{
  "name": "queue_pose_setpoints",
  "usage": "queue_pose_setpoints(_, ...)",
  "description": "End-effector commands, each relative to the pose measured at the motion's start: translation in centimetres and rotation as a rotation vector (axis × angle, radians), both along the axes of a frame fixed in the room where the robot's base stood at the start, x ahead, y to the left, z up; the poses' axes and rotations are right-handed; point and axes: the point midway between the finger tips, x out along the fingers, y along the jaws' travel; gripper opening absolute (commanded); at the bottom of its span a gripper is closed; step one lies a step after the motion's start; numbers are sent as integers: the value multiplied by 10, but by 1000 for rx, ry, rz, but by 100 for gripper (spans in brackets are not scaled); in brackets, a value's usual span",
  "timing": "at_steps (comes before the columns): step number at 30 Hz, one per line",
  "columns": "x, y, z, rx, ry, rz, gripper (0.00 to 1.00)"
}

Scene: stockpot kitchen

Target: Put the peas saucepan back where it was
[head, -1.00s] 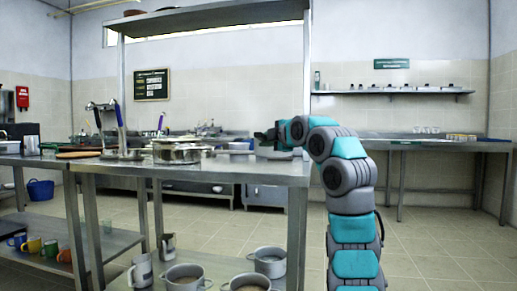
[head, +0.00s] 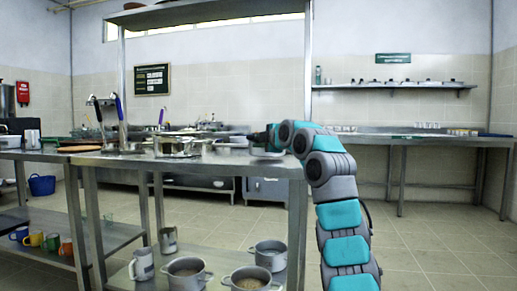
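A steel pot (head: 178,147) stands on the top of the steel worktable (head: 230,165). Long handles and flat metal ware show around and behind it. I cannot see peas in any vessel, so I cannot tell which one is the peas saucepan. My gripper (head: 256,137) reaches left over the right end of the table top, at about pot height and to the right of the pot. Its fingers are small and dark here, and I cannot tell whether they are open or hold something.
Several grey pots, one of them a two-handled pot (head: 187,272), and a jug (head: 143,264) stand on the lower shelf. Coloured mugs (head: 52,243) stand further left. A post and overshelf (head: 210,14) frame the worktable. The floor (head: 430,230) on the right is clear.

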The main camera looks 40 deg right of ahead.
Motion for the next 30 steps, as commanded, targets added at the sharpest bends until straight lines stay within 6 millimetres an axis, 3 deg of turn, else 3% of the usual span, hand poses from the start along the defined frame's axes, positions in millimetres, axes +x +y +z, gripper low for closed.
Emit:
queue_pose_setpoints(3,-1,-1,-10,0,0,-1,0)
queue_pose_setpoints(16,0,0,-14,1,0,1,0)
queue_pose_setpoints(17,0,-1,-14,2,0,1,20)
queue_pose_setpoints(24,0,0,-13,1,1,0,47)
queue_pose_setpoints(30,0,0,-13,1,1,0,48)
